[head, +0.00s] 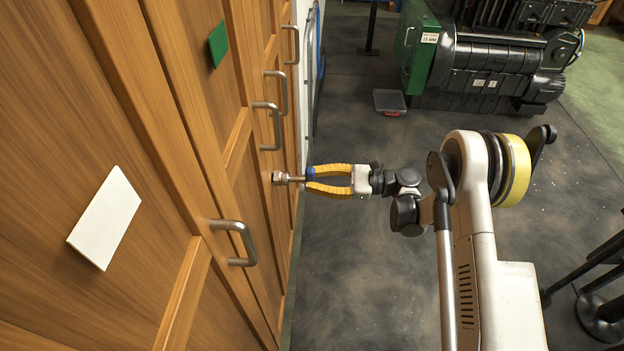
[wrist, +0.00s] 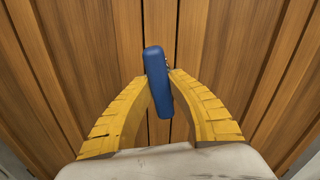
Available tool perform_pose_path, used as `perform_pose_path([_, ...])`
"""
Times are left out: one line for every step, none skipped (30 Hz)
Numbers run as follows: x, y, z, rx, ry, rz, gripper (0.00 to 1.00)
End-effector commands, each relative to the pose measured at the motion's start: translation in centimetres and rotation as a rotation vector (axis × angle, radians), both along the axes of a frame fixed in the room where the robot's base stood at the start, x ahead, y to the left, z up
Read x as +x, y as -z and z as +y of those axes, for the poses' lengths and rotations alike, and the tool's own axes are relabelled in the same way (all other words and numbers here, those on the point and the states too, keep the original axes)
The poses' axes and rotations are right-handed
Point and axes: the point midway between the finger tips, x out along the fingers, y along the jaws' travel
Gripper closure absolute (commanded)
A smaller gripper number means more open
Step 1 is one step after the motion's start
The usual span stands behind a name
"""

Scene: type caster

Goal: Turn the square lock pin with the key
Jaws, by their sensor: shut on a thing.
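The key has a blue handle (wrist: 157,82), which stands tilted slightly from upright between my fingertips in the wrist view. In the head view the handle (head: 311,174) shows as a small blue patch at the fingertips. My gripper (head: 313,178), with yellow fingers, is shut on the key in front of the wooden cabinet doors. The key's metal shaft (head: 296,179) runs left from the handle to a round metal lock fitting (head: 279,178) on the door. The square pin is hidden; I cannot tell how deep the key sits. In the wrist view the handle hides the lock.
Several metal door handles (head: 236,240) stick out from the wooden cabinet (head: 60,120) near the lock. A white plate (head: 105,218) and a green plate (head: 217,44) are on the doors. A black and green machine (head: 495,65) stands at the back right. The floor (head: 350,290) beside the cabinet is clear.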

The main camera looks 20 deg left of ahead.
Motion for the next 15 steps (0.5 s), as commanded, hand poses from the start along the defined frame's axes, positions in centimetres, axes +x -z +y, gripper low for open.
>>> perform_pose_path([0.01, -0.03, 0.02, -0.012, 0.0, 0.052, 1.0])
perform_pose_path([0.02, -0.04, 0.02, -0.02, 0.0, 0.087, 1.0])
perform_pose_path([0.02, -0.03, 0.03, -0.03, 0.0, 0.129, 1.0])
perform_pose_path([0.03, -0.03, 0.03, -0.037, 0.0, 0.158, 1.0])
perform_pose_path([0.03, -0.03, 0.03, -0.044, 0.0, 0.182, 1.0])
perform_pose_path([0.04, -0.03, 0.03, -0.049, 0.0, 0.205, 1.0])
perform_pose_path([0.04, -0.03, 0.03, -0.052, 0.0, 0.216, 1.0])
perform_pose_path([0.04, -0.03, 0.03, -0.053, 0.0, 0.223, 1.0])
perform_pose_path([0.04, -0.03, 0.03, -0.054, -0.001, 0.227, 1.0])
perform_pose_path([0.04, -0.03, 0.03, -0.054, 0.0, 0.227, 1.0])
perform_pose_path([0.04, -0.03, 0.03, -0.054, 0.0, 0.227, 1.0])
perform_pose_path([0.04, -0.03, 0.03, -0.054, 0.0, 0.226, 1.0])
perform_pose_path([0.04, -0.03, 0.03, -0.054, 0.0, 0.226, 1.0])
perform_pose_path([0.04, -0.03, 0.02, -0.054, 0.0, 0.225, 1.0])
perform_pose_path([0.06, -0.03, 0.0, -0.054, 0.0, 0.225, 1.0])
